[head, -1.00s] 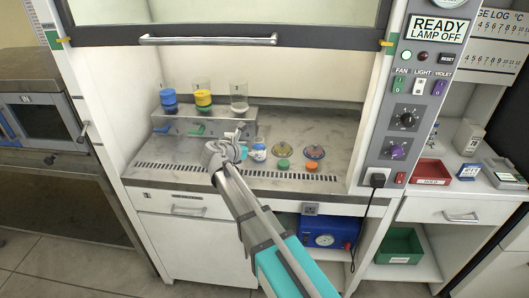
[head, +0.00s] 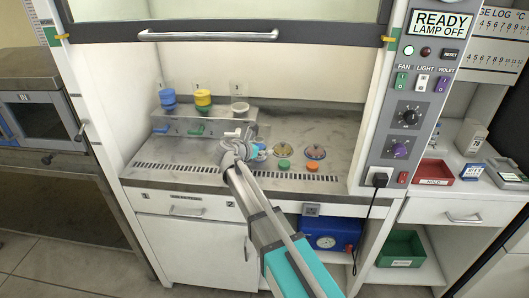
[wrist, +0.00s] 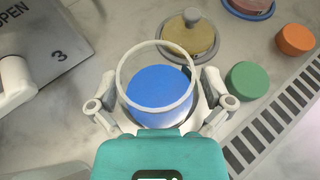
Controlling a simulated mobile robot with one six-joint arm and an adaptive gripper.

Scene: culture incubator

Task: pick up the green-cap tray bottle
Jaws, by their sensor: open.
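My gripper (head: 240,148) is open over the hood's work surface. In the wrist view its two fingers (wrist: 161,105) stand on either side of a clear, round-rimmed vessel with blue inside (wrist: 158,90); I cannot tell if they touch it. In the head view this vessel (head: 261,155) is partly hidden by my gripper. A short green round cap-like piece (wrist: 247,80) lies just right of the right finger; it also shows in the head view (head: 284,165). I see no bottle clearly wearing a green cap.
An orange round piece (head: 312,167) and two lidded dishes (head: 284,149) (head: 314,152) lie to the right. A raised step with blue, yellow and white containers (head: 203,98) and coloured levers stands behind left. A slotted grille (wrist: 285,110) runs along the front. The raised sash (head: 210,37) hangs above.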

